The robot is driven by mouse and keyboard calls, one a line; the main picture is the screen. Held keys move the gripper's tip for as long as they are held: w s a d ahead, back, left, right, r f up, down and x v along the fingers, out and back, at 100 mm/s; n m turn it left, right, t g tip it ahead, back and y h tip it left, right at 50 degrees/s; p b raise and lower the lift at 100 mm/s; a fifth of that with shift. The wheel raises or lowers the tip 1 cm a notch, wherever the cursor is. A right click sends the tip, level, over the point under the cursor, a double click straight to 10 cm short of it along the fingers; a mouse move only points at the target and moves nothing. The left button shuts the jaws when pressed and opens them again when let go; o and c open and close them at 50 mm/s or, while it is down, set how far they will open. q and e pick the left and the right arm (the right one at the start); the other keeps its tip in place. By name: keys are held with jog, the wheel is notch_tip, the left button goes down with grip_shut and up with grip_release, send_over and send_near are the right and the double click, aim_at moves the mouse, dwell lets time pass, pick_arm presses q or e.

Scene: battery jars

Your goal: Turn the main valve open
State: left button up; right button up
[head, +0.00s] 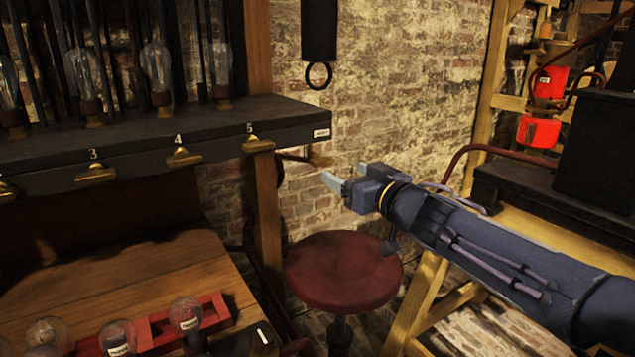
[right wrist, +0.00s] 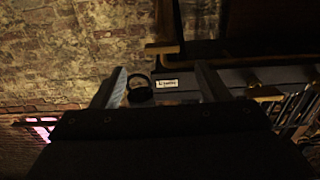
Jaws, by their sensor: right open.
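My right gripper (head: 346,174) is open and empty, its fingers pointing left toward the end of the dark shelf (head: 215,130). A small pale-brown fitting (head: 318,158) shows below the shelf's labelled end, just beyond the fingertips. In the right wrist view, a dark round part with a ring-like rim (right wrist: 138,93) appears between the fingers, beside a white label (right wrist: 167,83). No contact shows. The label text is too small to read, and I cannot tell which part is the main valve. My left gripper is not in view.
Numbered brass handles (head: 184,156) line the shelf front, with glass bulbs above. A black cylinder with a ring (head: 319,75) hangs above my gripper. A red stool (head: 343,272) stands below. A wooden frame with red containers (head: 539,131) is at right.

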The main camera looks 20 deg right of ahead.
aim_at(326, 162)
jog(key=w, duration=0.2)
jog(key=w+b, duration=0.1)
jog(key=w, duration=0.2)
jog(key=w+a, duration=0.1)
jog(key=w, duration=0.1)
jog(key=shift+w+a, duration=0.1)
jog(key=shift+w, duration=0.25)
jog(key=shift+c, duration=0.4)
jog(key=c, duration=0.9)
